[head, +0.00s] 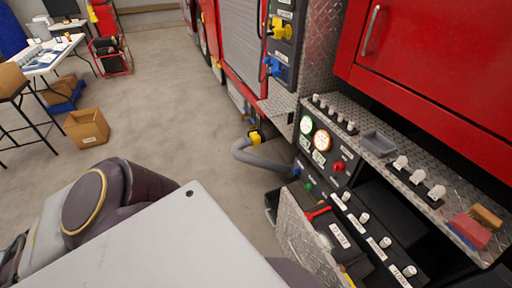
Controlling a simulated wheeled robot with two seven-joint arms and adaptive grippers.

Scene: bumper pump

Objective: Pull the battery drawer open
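The pump panel (345,165) of a red truck is at the right of the head view. Low on it, a diamond-plate front (302,240) stands out from the truck, with a dark compartment behind it. A red handle-like part (318,213) and a black box with white labels (350,245) show there. I cannot tell for certain that this is the battery drawer, or how far out it is. My pale body covers the bottom of the view and hides part of this area. My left arm's dark joint is at the lower left. Neither gripper is in view.
Several white-knobbed levers (378,245) line the lower panel. A grey hose (262,160) with a yellow coupling (255,137) curves out beside it. A diamond-plate ledge (385,165) holds small items above. A cardboard box (86,127) and tables stand left; the floor between is clear.

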